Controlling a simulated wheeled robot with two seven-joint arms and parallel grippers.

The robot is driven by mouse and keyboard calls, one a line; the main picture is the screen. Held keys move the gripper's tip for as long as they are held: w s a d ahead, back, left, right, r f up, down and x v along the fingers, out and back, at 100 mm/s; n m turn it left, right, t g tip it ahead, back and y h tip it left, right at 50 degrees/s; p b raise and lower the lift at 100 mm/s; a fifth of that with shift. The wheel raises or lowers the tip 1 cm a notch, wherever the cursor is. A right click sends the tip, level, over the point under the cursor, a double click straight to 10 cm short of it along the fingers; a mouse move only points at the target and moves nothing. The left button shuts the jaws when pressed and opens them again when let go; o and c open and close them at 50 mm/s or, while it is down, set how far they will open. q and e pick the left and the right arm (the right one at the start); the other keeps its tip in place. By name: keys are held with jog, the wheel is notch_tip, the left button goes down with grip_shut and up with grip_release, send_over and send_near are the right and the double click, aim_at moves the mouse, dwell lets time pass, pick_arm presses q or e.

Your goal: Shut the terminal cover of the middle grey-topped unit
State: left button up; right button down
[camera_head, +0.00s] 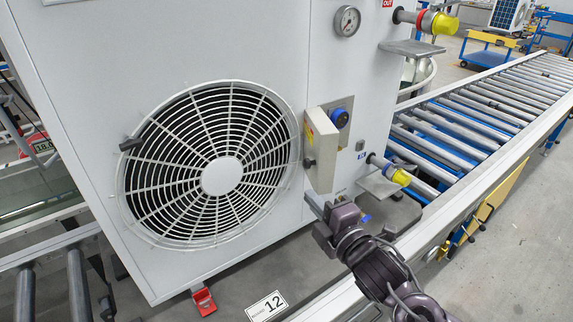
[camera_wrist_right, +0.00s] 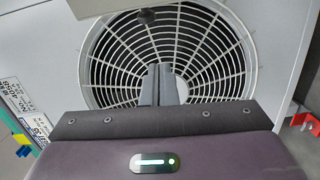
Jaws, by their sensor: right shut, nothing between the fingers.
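The white unit (camera_head: 250,30) with a round fan grille (camera_head: 222,177) fills the middle of the head view; its top is out of frame. Its terminal cover (camera_head: 322,150), a pale panel with a dark knob, stands open, swung out from the face beside a recess plate with a blue connector (camera_head: 341,117). My right gripper (camera_head: 314,203) is shut and empty just below the cover's lower edge; I cannot tell whether it touches. In the wrist view its closed fingers (camera_wrist_right: 159,85) show before the grille, with a dark knob (camera_wrist_right: 147,15) above. My left gripper is not in view.
Yellow-capped pipe stubs (camera_head: 437,22) and (camera_head: 398,176) stick out at the unit's right side, with small brackets near them. A roller conveyor (camera_head: 480,110) runs off to the upper right. A floor sign marked 12 (camera_head: 267,306) lies below the unit, near a red foot (camera_head: 204,301).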

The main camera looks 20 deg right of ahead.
jog(key=w+r+p, duration=0.1)
jog(key=w+p, duration=0.3)
jog(key=w, duration=0.5)
jog(key=shift+d+r+n+p, duration=0.15)
jog(key=shift+d+n+p, duration=0.05)
jog(key=shift+n+p, duration=0.15)
jog(key=shift+s+d+y, duration=0.1)
jog(key=shift+s+y, duration=0.05)
jog(key=shift+y, duration=0.15)
